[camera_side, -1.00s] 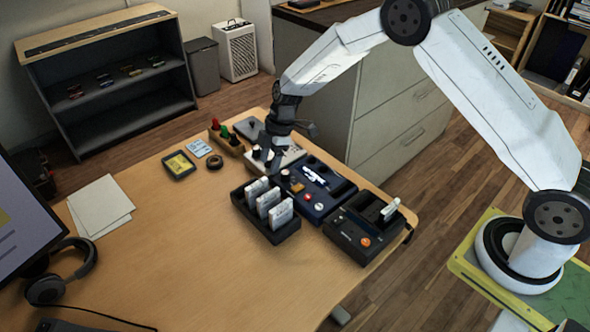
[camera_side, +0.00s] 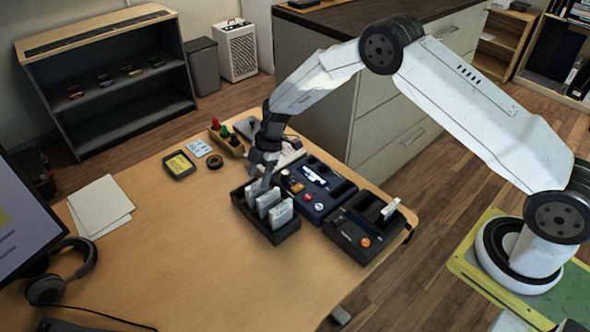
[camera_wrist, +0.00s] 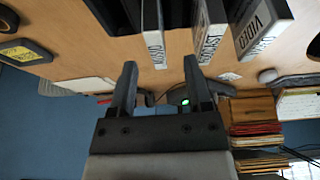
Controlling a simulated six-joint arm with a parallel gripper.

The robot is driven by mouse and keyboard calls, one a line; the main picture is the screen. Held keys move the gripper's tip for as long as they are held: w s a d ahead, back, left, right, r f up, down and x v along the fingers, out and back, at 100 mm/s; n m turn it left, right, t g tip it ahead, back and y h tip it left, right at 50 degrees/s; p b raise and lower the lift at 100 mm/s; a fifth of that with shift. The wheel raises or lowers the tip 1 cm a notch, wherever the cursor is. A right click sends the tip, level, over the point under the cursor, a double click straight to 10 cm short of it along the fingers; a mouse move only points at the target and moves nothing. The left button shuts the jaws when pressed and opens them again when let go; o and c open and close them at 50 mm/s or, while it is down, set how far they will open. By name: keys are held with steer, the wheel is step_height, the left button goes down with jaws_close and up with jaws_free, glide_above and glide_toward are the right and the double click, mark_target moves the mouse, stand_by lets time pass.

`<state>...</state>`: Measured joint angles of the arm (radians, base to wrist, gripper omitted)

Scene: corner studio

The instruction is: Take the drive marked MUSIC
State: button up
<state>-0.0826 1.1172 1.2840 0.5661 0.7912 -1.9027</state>
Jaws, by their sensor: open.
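A black rack (camera_side: 270,236) on the desk holds three upright white-labelled drives in a row. In the wrist view one drive (camera_wrist: 153,35) lies in line with the gap between my fingers; its small label looks like MUSIC, but is hard to read. A middle drive (camera_wrist: 209,35) has an unclear label, and the right one (camera_wrist: 262,30) reads VIDEO. In the side view my gripper (camera_side: 262,176) is low at the rack's far end, by the farthest drive (camera_side: 256,188). It is open with fingers apart; the wrist view also shows it (camera_wrist: 160,66). Contact cannot be told.
A blue box with knobs (camera_side: 318,188) and a black device with an orange button (camera_side: 362,232) stand right of the rack. A wooden holder with coloured pegs (camera_side: 226,138), a tape roll (camera_side: 214,162) and a yellow-labelled box (camera_side: 179,165) lie beyond.

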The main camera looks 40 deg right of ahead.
mark_target(256, 183)
steer(key=shift+x, duration=2.65)
steer(key=shift+w+d, duration=0.1)
jaws_close()
